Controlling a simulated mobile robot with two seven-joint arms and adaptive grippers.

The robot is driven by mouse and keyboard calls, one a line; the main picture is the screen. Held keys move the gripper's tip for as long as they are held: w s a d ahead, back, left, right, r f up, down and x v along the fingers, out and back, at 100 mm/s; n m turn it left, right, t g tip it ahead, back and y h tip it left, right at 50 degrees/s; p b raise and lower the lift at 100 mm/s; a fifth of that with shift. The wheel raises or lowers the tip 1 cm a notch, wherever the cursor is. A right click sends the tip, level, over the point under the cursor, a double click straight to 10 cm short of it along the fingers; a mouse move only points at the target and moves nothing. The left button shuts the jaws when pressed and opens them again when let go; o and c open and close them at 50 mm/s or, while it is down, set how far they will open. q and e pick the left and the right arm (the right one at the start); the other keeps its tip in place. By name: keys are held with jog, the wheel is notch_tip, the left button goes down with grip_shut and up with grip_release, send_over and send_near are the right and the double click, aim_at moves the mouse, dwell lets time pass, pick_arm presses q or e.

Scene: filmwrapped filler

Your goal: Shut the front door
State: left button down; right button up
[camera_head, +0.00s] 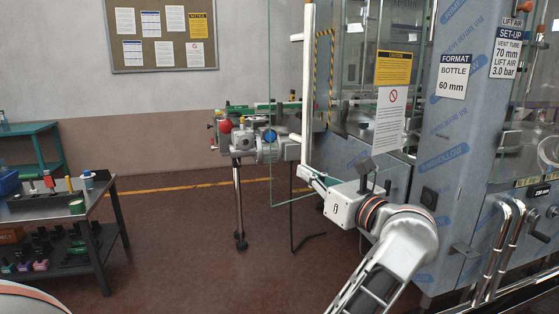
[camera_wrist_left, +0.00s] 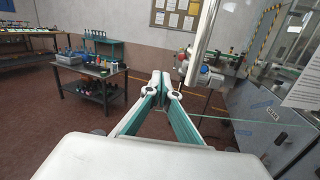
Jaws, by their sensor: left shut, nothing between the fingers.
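The front door is a clear glass panel (camera_head: 285,90) with thin green edges, standing open, swung out from the machine. A long white vertical handle (camera_head: 308,75) is mounted on it. The handle also shows in the left wrist view (camera_wrist_left: 205,38), right of the fingers. My left gripper (camera_head: 306,172) is shut and empty, near the lower end of the handle in the head view; whether it touches the glass or handle I cannot tell. Its closed fingertips (camera_wrist_left: 161,82) show in the left wrist view. My right gripper is not in view.
The grey filling machine (camera_head: 455,130) stands right, with tube rails (camera_head: 497,240) in front. A conveyor end with a motor (camera_head: 270,150) stands behind the door. A bench with tools (camera_head: 60,205) is at left. The floor between bench and conveyor is clear.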

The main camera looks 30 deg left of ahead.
aim_at(272, 153)
pick_arm(q)
jog(key=shift+n+h, duration=0.3)
jog(key=shift+h, duration=0.1)
jog(key=x, duration=0.9)
jog(key=w+x, duration=0.1)
jog(key=x, duration=0.3)
jog(key=shift+w+a, duration=0.1)
jog(key=shift+a, duration=0.05)
